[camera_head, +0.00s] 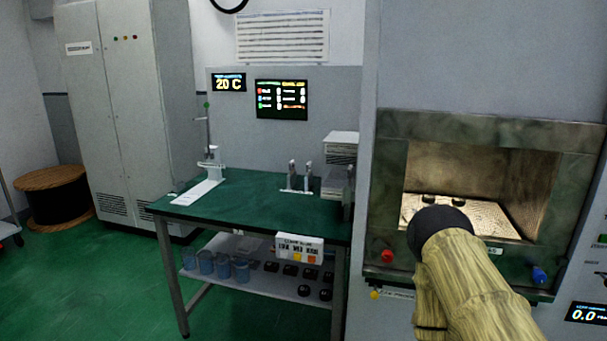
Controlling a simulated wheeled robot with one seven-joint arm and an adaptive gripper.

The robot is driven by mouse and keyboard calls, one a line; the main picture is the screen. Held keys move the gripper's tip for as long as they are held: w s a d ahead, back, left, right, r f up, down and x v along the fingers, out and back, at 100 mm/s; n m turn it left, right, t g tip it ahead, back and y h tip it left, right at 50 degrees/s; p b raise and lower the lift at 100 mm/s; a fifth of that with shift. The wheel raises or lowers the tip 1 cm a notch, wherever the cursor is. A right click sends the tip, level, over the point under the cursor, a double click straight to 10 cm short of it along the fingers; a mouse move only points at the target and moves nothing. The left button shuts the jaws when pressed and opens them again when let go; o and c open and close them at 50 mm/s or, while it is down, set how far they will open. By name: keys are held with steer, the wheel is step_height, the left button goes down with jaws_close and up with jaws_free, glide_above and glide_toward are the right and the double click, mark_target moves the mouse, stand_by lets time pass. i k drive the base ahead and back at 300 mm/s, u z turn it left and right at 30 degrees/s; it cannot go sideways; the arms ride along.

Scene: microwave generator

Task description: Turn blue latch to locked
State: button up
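The blue latch (539,273) is a small blue knob at the lower right of the front frame of the open microwave chamber (450,118). It is small in the picture, and I cannot tell its exact turn. A red knob (386,256) is at the lower left of the same frame. My arm, in a yellowish ribbed sleeve with a dark round part at its end, rises from the bottom right in front of the chamber, left of the blue latch and apart from it in the picture. My gripper's fingers cannot be made out.
A green-topped table (265,205) with instruments stands left of the machine; its lower shelf (255,280) holds several blue cups and dark pieces. A tall grey cabinet (130,110) and a cable spool (53,195) are further left. Green floor (95,290) at the left is clear.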

mark_target(539, 278)
steer(key=z, duration=1.45)
steer(key=k, duration=1.05)
steer(key=u, duration=0.75)
steer(key=i, duration=1.55)
steer(key=z, duration=0.5)
